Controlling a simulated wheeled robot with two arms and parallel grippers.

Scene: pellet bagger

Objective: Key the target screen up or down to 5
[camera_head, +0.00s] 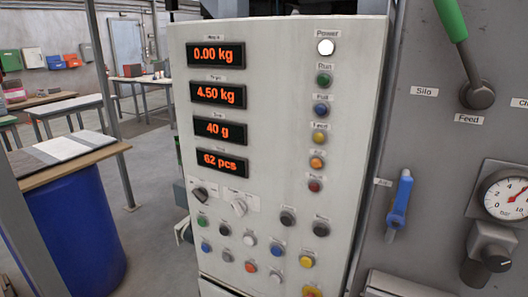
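A light grey control panel (267,130) fills the middle of the head view. It carries a column of four screens with orange digits. The top screen (216,54) reads 0.00 kg. The second screen (218,95) reads 4.50 kg; its small label is blurred but may be the target one. The third screen (220,130) reads 40 g and the fourth screen (222,162) reads 62 pcs. Below are push buttons, among them a green button (202,221), a blue button (206,247) and a red-orange button (251,266). Their labels are too small to read. Neither gripper is in view.
A lit white Power lamp (326,47) tops a column of coloured lamps. A black selector (199,193) and a white selector (238,207) sit under the screens. Right are a green-handled lever (452,20), a blue-handled valve (401,197) and a gauge (507,195). A blue drum (75,235) stands left.

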